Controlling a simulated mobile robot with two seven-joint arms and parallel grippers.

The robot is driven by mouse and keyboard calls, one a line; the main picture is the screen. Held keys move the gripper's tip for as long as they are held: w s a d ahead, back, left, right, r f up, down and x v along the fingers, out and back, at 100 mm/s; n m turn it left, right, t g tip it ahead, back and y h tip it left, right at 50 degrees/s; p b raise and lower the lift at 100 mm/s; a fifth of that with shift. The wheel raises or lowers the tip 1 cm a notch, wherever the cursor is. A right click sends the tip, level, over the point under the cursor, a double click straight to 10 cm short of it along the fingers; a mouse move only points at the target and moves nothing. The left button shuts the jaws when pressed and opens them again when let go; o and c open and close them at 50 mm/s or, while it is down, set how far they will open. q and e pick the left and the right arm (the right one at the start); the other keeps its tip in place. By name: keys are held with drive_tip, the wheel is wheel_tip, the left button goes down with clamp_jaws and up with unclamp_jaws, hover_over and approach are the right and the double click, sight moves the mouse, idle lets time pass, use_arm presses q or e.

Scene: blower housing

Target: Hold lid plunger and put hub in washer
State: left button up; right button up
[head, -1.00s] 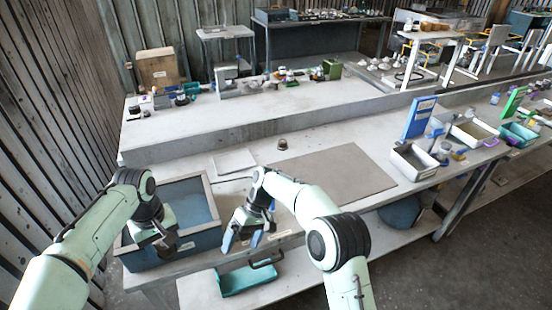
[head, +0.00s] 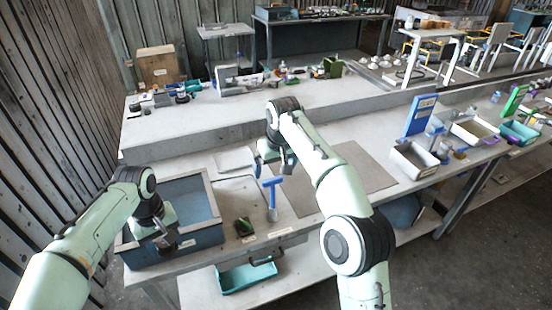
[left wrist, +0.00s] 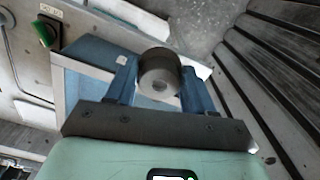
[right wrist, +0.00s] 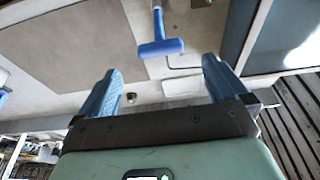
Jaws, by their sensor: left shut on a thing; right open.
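My right gripper (head: 274,165) is above the bench, behind a blue T-handled tool (head: 271,186). It is open and empty; the right wrist view shows its fingers (right wrist: 163,90) apart. A small brownish round piece, likely the hub (right wrist: 158,97), stands on the bench beyond the fingers; the arm hides it in the head view.
A dark piece with a green top (head: 244,226) is right of the box. A flat grey mat (head: 355,170) lies on the bench to the right. A raised shelf (head: 225,115) runs behind. A teal bin (head: 246,275) is below. White trays (head: 412,160) stand further right.

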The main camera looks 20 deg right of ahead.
sight(273, 179)
drive_tip(key=x, duration=0.7)
drive_tip(key=shift+f, duration=0.25)
drive_tip(key=shift+c, duration=0.3)
